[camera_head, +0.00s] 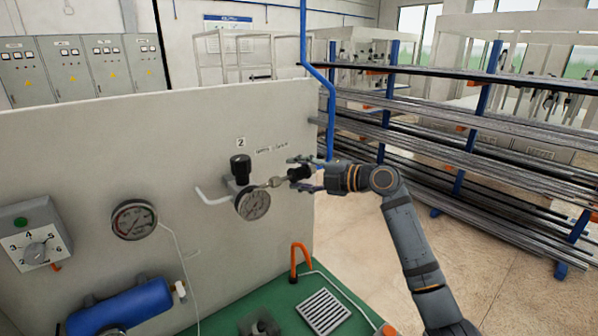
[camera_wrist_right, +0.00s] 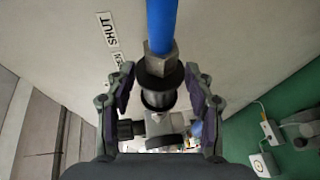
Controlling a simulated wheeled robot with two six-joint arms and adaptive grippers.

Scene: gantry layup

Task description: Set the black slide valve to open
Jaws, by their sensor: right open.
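The black slide valve (camera_head: 299,173) sits on a short pipe fitting at the right of the gauge on the pale panel. In the right wrist view its black collar (camera_wrist_right: 160,77) is just below a metal hex nut with a blue hose. A label reading SHUT (camera_wrist_right: 108,29) is on the panel beside the hose; a second label (camera_wrist_right: 119,60) is partly hidden by a finger. My right gripper (camera_head: 298,174) is open, its fingers on either side of the collar with visible gaps in the wrist view. My left gripper is not in view.
A round gauge (camera_head: 253,203) and a black regulator knob (camera_head: 240,165) sit left of the valve. A second gauge (camera_head: 134,219), a dial box (camera_head: 33,240) and a blue cylinder (camera_head: 119,306) are farther left. An orange hook (camera_head: 301,260) stands on the green bench below.

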